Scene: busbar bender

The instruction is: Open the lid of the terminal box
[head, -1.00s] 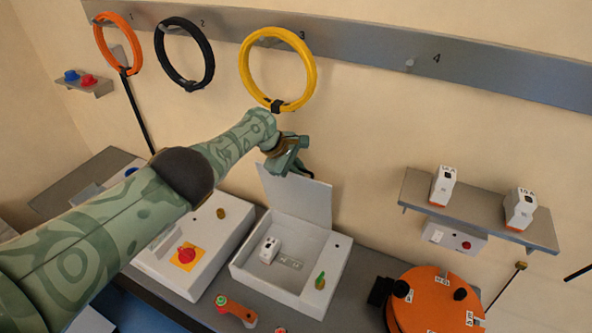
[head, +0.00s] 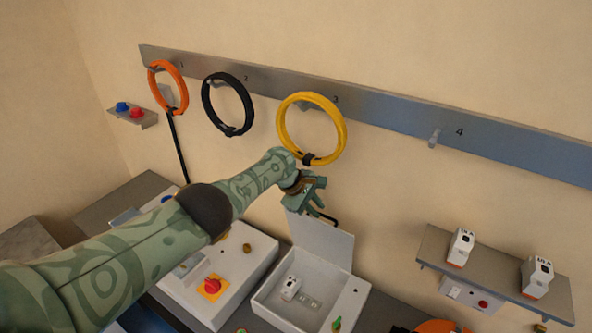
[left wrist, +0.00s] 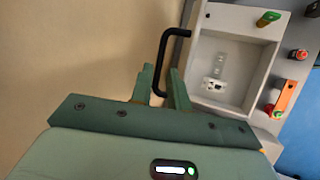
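The terminal box (head: 264,302) is a white open-topped box on the bench, and it also shows in the left wrist view (left wrist: 198,70). Its pale lid (head: 328,240) stands raised at the back edge, so the inside is visible. My left gripper (head: 318,205) is just above the lid's top edge. A bent black handle (head: 326,217) shows there, below the fingers. In the left wrist view one end of this handle (left wrist: 163,55) lies between the two fingers (left wrist: 161,85), with a gap around it, so the fingers look apart. My right gripper is out of view.
A white device (head: 290,288) sits inside the box. A housing with a red knob (head: 212,286) stands left of it. A shelf (head: 500,275) with white devices is at right. Orange, black and yellow rings (head: 341,128) hang on the wall rail above my left arm.

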